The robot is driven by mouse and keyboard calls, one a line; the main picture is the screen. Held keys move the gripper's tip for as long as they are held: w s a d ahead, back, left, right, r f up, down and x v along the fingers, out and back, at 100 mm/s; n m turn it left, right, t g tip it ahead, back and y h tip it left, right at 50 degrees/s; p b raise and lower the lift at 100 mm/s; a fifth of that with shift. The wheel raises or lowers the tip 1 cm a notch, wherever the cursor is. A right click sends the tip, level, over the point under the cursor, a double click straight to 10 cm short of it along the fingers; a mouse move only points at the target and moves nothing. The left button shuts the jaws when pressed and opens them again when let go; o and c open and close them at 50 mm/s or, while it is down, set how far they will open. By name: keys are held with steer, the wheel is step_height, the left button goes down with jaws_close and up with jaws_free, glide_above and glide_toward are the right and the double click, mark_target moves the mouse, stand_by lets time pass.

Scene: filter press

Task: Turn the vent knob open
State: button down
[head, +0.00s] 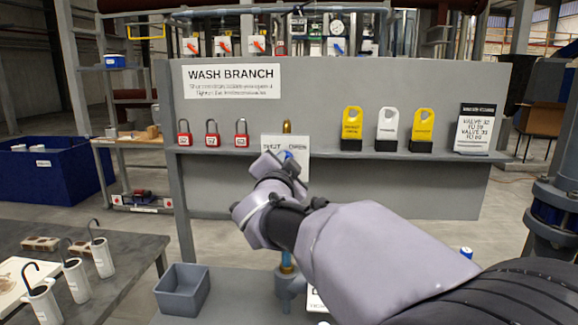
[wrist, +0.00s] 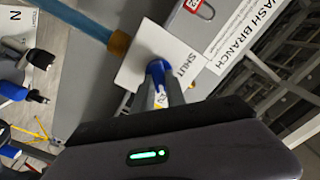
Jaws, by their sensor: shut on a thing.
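The blue vent knob (wrist: 155,70) sits in front of a white plate (wrist: 139,55) on the grey panel. In the head view the plate (head: 297,143) reads SHUT at left and OPEN at right. My gripper (head: 284,163) reaches up to the plate and is shut on the knob, which shows there as a small blue patch (head: 288,155). In the wrist view my gripper (wrist: 163,84) meets the knob beside the word SHUT. Most of the knob is hidden by my gripper, so I cannot tell its pointing direction.
Red padlocks (head: 212,134) and yellow and white tags (head: 387,127) line the panel's ledge. The WASH BRANCH sign (head: 232,81) is above. A grey bin (head: 182,292) stands below left, and a blue pipe (head: 287,262) with a brass fitting runs below the plate.

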stand_by(0.3)
steer(key=c, duration=1.4)
jaws_free()
steer(key=shift+o, duration=0.2)
steer(key=s+p, duration=0.2)
steer(key=s, duration=1.5)
steer(key=shift+s+a, duration=0.2)
steer(key=shift+a, duration=0.1)
